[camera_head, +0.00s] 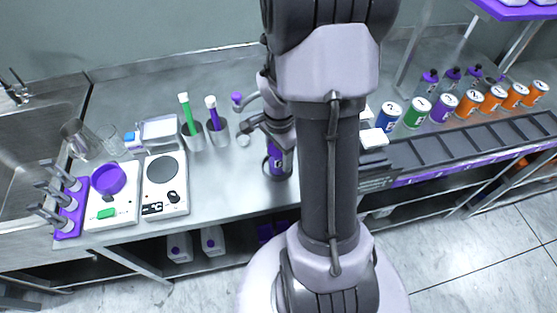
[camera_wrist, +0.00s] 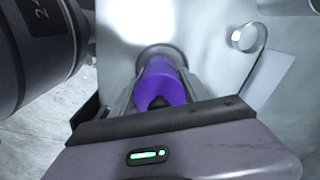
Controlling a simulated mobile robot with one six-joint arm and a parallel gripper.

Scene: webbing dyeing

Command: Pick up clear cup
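A clear cup (camera_head: 110,141) stands at the back left of the counter in the head view, with a second, greyer see-through vessel (camera_head: 78,138) beside it. I cannot tell which one is meant. My gripper is over the middle of the counter, well to the right of both, and is partly hidden by my arm in the head view. In the wrist view a purple object (camera_wrist: 160,82) lies in front of my gripper's palm, between grey finger-like sides. I cannot tell whether the gripper touches it. The clear cup is not identifiable in the wrist view.
Two grey cups with a green stick (camera_head: 186,115) and a purple stick (camera_head: 211,116) stand between. A scale (camera_head: 165,170), a purple bowl (camera_head: 108,179) and a purple rack (camera_head: 72,208) are at left. Several cans (camera_head: 416,113) line the right. The sink (camera_head: 30,115) is far left.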

